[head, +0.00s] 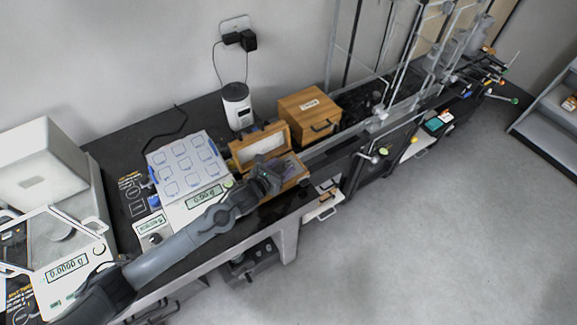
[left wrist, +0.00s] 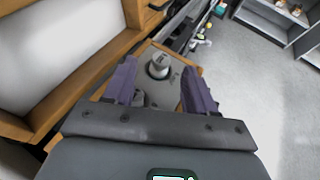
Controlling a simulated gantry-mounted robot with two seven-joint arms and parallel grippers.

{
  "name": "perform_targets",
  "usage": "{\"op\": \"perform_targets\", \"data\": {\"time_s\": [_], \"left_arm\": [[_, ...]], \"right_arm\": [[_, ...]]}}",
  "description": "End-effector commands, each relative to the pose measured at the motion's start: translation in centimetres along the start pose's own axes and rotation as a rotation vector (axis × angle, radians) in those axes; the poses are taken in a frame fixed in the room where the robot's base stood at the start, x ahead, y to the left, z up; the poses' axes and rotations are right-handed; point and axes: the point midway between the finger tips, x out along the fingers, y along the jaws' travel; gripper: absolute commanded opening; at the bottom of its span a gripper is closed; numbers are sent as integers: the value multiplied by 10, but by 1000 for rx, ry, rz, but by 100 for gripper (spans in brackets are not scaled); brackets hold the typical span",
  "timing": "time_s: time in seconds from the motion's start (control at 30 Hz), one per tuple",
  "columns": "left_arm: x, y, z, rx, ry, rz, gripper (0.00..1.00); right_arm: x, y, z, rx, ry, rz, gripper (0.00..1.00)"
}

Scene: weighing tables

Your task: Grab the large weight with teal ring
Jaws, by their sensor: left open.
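An open wooden weight box (head: 297,181) sits on the black bench, its lid raised at the back; its rim also shows in the left wrist view (left wrist: 142,50). My left gripper (head: 275,174) is over the box. In the left wrist view its two purple fingers are apart, and the left gripper (left wrist: 159,80) is open. A grey knobbed weight (left wrist: 159,67) stands in the box, between and beyond the fingertips. A second grey piece (left wrist: 139,98) is partly hidden near the left finger. I cannot make out a teal ring on either. My right gripper is not in view.
A balance (head: 196,203) with a white panelled cover stands left of the box, and a larger balance (head: 70,268) at far left. A closed wooden box (head: 308,114) and a white cylindrical device (head: 237,106) stand behind. Metal rods rise at right; open floor lies in front.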

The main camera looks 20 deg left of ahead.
Motion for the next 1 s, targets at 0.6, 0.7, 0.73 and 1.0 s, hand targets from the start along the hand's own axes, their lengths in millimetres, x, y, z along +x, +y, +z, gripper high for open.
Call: {"op": "perform_targets", "data": {"time_s": [0.6,0.7,0.73,1.0], "left_arm": [[28,-1,1,0,0,0,45],[28,-1,1,0,0,0,30],[28,-1,1,0,0,0,25],[28,-1,2,0,-2,-1,0]], "right_arm": [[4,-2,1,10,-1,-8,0],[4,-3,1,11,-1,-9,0],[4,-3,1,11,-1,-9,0],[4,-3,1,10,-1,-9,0]]}}
